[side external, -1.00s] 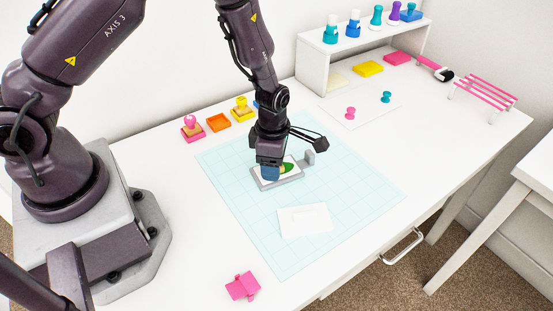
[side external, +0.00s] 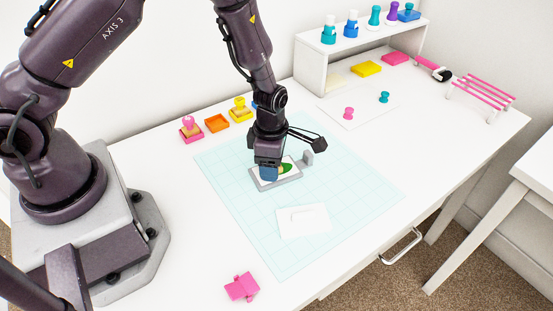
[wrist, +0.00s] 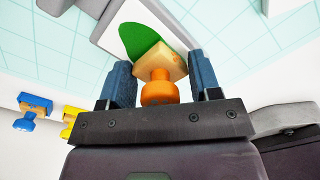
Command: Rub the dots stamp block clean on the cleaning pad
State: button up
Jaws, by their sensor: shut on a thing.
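The stamp block (wrist: 162,62) has a wooden base and a round orange knob. In the wrist view my gripper (wrist: 159,86) is shut on it, with a blue finger on each side. The stamp's base is over or against the green leaf shape (wrist: 137,40) on a white card in a grey tray; contact is hard to tell. In the side view my gripper (side external: 270,173) is low over the grey tray (side external: 264,185) and mostly hides the stamp. Its dots face is hidden. A pale cream pad (side external: 335,82) under the white shelf may be the cleaning pad; I cannot confirm this.
A pink stamp (side external: 191,129), an empty orange tray (side external: 217,123) and a yellow stamp (side external: 240,108) stand in a row behind. Yellow (side external: 367,69) and pink pads (side external: 395,58) lie by the shelf. A folded white card (side external: 303,220) lies on the mat (side external: 345,190).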

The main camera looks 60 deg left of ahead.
jog(key=shift+w+d, duration=0.15)
jog(key=shift+w, duration=0.85)
jog(key=shift+s, duration=1.1)
jog(key=shift+r, duration=0.7)
